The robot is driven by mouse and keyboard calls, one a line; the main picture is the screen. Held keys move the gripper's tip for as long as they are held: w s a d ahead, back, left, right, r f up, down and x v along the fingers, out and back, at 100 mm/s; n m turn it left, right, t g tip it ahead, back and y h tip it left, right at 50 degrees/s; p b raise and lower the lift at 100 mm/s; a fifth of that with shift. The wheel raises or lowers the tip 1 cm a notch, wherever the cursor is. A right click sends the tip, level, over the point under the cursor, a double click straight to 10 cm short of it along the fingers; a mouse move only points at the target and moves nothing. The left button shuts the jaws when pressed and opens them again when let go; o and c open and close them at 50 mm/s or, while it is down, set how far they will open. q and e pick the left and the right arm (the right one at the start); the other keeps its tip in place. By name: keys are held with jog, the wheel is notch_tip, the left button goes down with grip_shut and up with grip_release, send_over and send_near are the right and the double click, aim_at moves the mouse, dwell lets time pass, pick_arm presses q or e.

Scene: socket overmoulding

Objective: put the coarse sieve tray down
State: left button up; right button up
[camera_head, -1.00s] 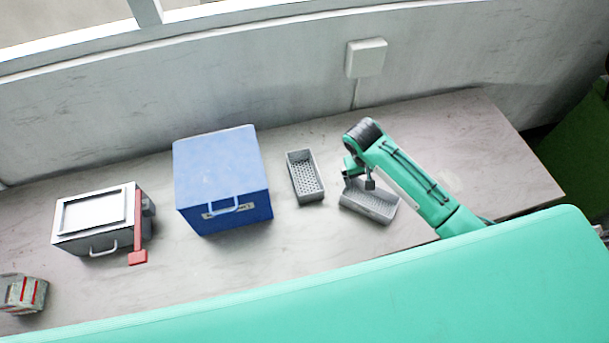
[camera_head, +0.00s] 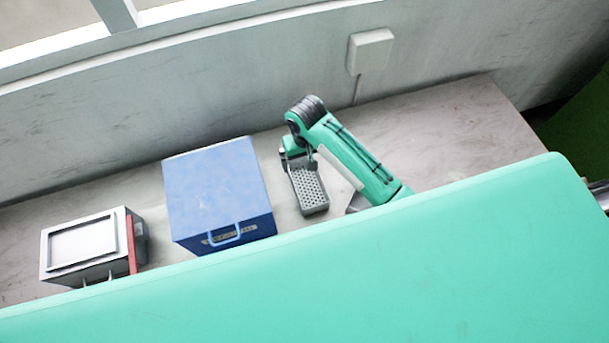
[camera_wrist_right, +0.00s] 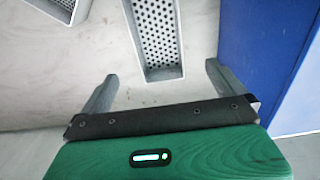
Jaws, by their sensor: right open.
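The coarse sieve tray (camera_head: 311,192), grey with large round holes, sits on the table just right of the blue box. In the right wrist view the tray (camera_wrist_right: 157,38) lies between and ahead of the finger tips, its near end close to them. My right gripper (camera_head: 299,161) is over the far end of the tray in the head view. In the wrist view the right gripper (camera_wrist_right: 161,70) is open, with a finger on either side and clear gaps to the tray. My left gripper is not in view.
A blue box (camera_head: 217,195) with a handle stands close left of the tray. A grey box (camera_head: 85,247) with a framed top is farther left. A second, finer-holed tray (camera_wrist_right: 62,7) shows partly in the wrist view. The table's back right is clear.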

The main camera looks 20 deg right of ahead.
notch_tip(320, 180, down, 7)
jog(key=p, duration=0.3)
send_over(307, 187)
jog(key=shift+s+f, duration=0.1)
jog(key=shift+f, duration=2.75)
jog(key=c, duration=1)
